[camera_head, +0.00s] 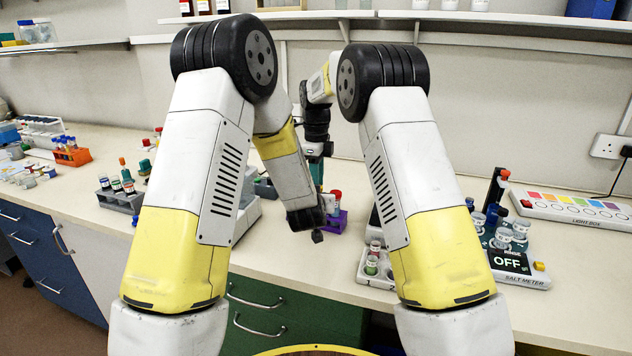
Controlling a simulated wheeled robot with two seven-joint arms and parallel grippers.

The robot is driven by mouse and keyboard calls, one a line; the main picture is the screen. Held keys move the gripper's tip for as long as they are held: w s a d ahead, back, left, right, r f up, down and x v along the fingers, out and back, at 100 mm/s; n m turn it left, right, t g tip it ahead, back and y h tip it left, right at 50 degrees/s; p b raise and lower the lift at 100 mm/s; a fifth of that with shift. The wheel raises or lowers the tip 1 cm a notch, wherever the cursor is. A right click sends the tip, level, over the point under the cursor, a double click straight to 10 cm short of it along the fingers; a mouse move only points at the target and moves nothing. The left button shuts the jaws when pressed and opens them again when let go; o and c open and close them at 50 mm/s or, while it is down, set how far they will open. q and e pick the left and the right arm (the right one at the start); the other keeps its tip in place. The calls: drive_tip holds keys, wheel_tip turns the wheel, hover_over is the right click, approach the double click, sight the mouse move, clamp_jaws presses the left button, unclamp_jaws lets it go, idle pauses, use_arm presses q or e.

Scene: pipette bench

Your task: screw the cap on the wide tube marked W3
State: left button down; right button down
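I cannot read a W3 mark on any tube, so I cannot tell which one it is. A purple rack (337,222) in the middle holds a red-capped tube (336,198), partly behind my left wrist. A white holder (372,277) with small round containers stands right of it, partly behind my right arm. My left gripper (318,237) points down in front of the purple rack; its fingers are too small to judge. My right gripper (319,150) is farther back above the bench, largely hidden; whether it holds anything is unclear.
A grey rack (121,198) with labelled tubes and an orange rack (72,156) stand on the left. On the right are a device reading OFF (510,262), clear containers (502,238) and a light box (570,208). Bare bench (285,248) lies at the front middle.

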drive_tip(key=shift+s+a+r, duration=0.1)
drive_tip(key=shift+s+r, duration=0.05)
drive_tip(key=shift+r, duration=0.15)
idle(0.9)
drive_tip(key=shift+f, duration=0.85)
idle(0.4)
drive_tip(key=c, duration=1.4)
unclamp_jaws()
drive_tip(key=shift+r, duration=2.25)
drive_tip(key=c, duration=0.5)
drive_tip(key=shift+r, duration=0.15)
